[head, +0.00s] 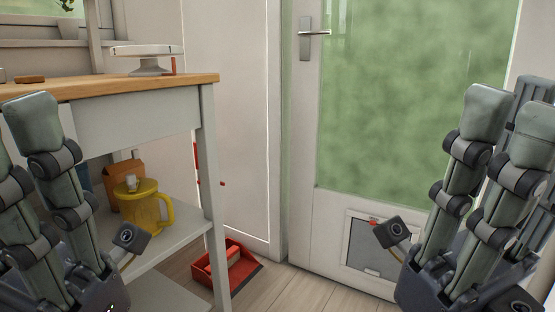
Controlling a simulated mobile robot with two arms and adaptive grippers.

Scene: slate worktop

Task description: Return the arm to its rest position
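My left gripper (18,140) is at the lower left of the head view. Its jointed fingers point up, straight and apart, with nothing seen between them; part of it is cut off by the picture's left edge. My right gripper (508,128) is at the right side. Its fingers also point up, extended, and I see nothing held in them. The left gripper overlaps the near side of the wooden-topped table in the picture. The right gripper stands in front of the door. I cannot tell whether either touches anything.
The table (140,88) has a lower shelf with a yellow lidded jug (146,208) and an orange box (122,178). A white scale-like device (148,58) stands on top. A red dustpan-like tray (222,275) lies on the floor. A glazed door (335,220) closes the back. Some floor is clear.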

